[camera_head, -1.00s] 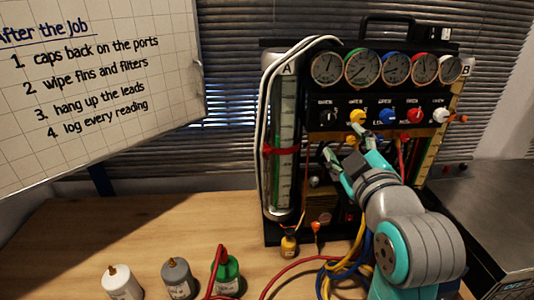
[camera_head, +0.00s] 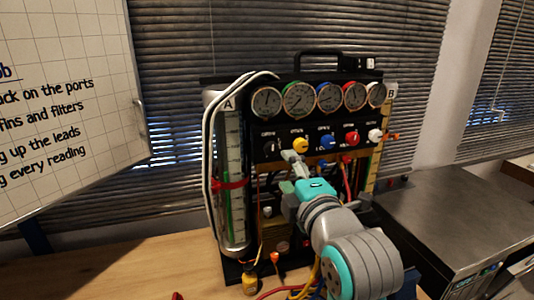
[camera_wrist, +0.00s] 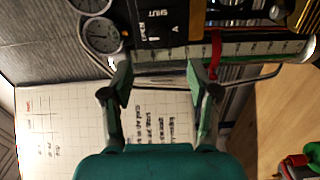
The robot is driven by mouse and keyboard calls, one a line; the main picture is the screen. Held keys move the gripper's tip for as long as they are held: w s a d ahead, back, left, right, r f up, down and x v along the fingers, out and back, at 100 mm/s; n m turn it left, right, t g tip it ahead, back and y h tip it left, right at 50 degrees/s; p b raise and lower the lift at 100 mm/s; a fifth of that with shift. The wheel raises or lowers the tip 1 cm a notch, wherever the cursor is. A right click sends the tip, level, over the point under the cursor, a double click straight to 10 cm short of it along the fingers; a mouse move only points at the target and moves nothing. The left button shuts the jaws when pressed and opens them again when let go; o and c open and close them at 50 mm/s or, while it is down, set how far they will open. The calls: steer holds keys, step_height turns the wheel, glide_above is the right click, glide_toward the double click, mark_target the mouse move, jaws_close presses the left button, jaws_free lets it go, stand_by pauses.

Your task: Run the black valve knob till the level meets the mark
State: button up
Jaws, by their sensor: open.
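The black valve knob (camera_head: 271,147) is at the left end of the knob row on the gauge rig, under the gauges. The sight tube marked A (camera_head: 234,150) stands left of it, with a red band (camera_head: 231,184) around it. Green shows in the tube's lower part, but I cannot tell exactly where the level stands against the band. The tube and the band (camera_wrist: 215,50) also show in the wrist view. My gripper (camera_head: 288,172) is open and empty, below and right of the black knob in the picture, apparently apart from it. Its fingers (camera_wrist: 160,72) are spread in the wrist view.
Yellow (camera_head: 300,145), blue (camera_head: 327,142), red (camera_head: 351,139) and white (camera_head: 375,135) knobs continue the row. Hoses and cables hang below. A whiteboard (camera_head: 70,110) is at left, a metal counter (camera_head: 450,205) at right. A small yellow bottle (camera_head: 249,278) stands before the rig.

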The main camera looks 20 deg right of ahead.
mark_target(272, 151)
steer(key=w+n, duration=0.2)
steer(key=w, duration=0.1)
steer(key=w+n, duration=0.2)
steer(key=w, duration=0.2)
steer(key=w+n, duration=0.2)
steer(key=w, duration=0.2)
stand_by(0.3)
jaws_close()
